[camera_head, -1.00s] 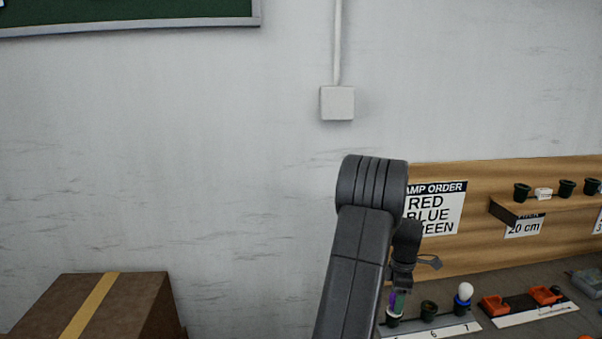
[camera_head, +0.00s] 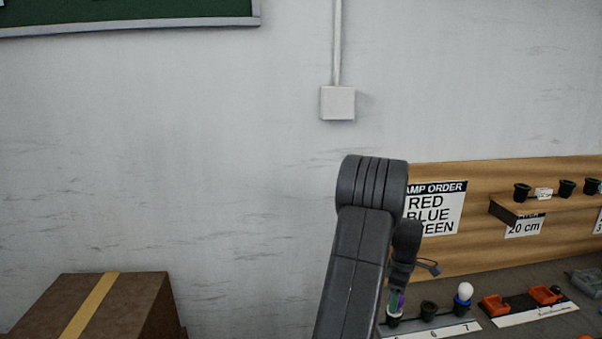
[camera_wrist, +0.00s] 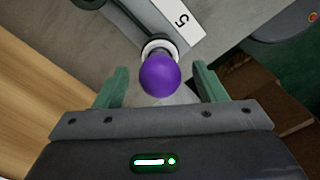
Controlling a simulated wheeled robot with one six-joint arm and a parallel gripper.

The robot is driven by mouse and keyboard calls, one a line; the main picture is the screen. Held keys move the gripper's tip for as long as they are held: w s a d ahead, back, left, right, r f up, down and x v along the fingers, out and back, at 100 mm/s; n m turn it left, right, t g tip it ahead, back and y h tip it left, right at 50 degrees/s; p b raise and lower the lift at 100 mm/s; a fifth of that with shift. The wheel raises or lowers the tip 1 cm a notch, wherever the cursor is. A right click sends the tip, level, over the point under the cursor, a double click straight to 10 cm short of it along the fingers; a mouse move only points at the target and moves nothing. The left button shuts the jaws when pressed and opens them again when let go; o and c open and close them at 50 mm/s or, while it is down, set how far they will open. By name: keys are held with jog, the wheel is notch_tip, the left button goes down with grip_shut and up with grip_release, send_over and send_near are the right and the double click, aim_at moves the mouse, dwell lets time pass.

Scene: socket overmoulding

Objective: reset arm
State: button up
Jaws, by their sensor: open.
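My gripper (camera_wrist: 161,82) is open in the wrist view, with a green finger on each side of a purple bulb (camera_wrist: 160,76). Gaps show between the bulb and both fingers. The bulb stands on a white-rimmed dark socket (camera_wrist: 158,46) beside the label 5. In the head view, my gripper (camera_head: 397,300) points down over the left socket (camera_head: 393,321) of the row, and the purple bulb is partly hidden between its fingers.
To the right stand an empty dark socket (camera_head: 429,309) and a blue-based white bulb (camera_head: 465,292). Orange parts (camera_head: 495,305) lie on a farther strip. A wooden board (camera_head: 480,240) with a shelf stands behind. A cardboard box (camera_head: 125,305) is at lower left.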

jog(key=m, duration=0.3)
jog(key=shift+m, duration=0.4)
jog(key=m, duration=0.4)
jog(key=shift+f, duration=0.1)
jog(key=m, duration=0.4)
jog(key=shift+m, duration=1.8)
